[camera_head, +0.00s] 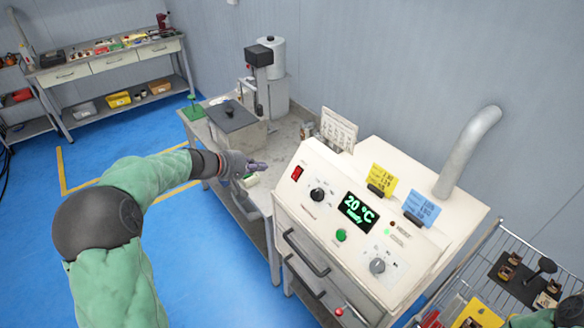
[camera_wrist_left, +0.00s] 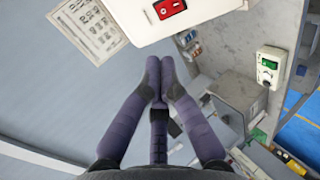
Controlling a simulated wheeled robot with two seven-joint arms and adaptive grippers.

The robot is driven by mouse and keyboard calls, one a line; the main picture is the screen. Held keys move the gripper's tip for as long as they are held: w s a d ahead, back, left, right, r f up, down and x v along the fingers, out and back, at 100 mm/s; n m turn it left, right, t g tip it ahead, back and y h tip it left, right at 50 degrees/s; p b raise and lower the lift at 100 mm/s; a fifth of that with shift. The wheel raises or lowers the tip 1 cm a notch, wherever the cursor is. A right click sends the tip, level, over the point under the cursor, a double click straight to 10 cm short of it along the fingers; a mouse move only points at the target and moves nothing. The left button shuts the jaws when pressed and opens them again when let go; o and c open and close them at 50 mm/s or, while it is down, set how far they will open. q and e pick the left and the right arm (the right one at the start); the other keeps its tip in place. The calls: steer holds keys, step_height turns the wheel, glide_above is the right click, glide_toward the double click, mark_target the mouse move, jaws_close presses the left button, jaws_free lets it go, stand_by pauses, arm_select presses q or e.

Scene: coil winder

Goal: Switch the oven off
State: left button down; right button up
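The oven (camera_head: 345,250) is a white cabinet with a sloped control panel, right of centre in the head view. Its red rocker switch (camera_head: 297,173) is at the panel's left end. The panel also has a black knob (camera_head: 318,194), a display (camera_head: 358,211) reading 20 °C, a green button (camera_head: 341,235) and a grey knob (camera_head: 377,266). My left gripper (camera_head: 262,167) is left of the switch, apart from it. In the wrist view its fingertips (camera_wrist_left: 160,68) are together, with nothing between them, and the red switch (camera_wrist_left: 170,8) is at the top edge. My right gripper is out of view.
A workbench (camera_head: 285,137) with a machine stands left of the oven. A small box with a green button (camera_wrist_left: 269,66) shows in the wrist view. A bent pipe (camera_head: 467,150) rises behind the panel. A wire rack (camera_head: 500,262) stands at right. Blue floor (camera_head: 190,270) is open at left.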

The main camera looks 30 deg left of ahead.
mark_target(297, 169)
arm_select(q)
steer(key=x, duration=1.4)
steer(key=shift+b, duration=0.4)
steer(key=shift+w, duration=0.1)
steer(key=shift+w+d+f+b, duration=0.15)
steer(key=shift+w+b, duration=0.1)
steer(key=shift+b, duration=0.35)
steer(key=shift+s, duration=0.1)
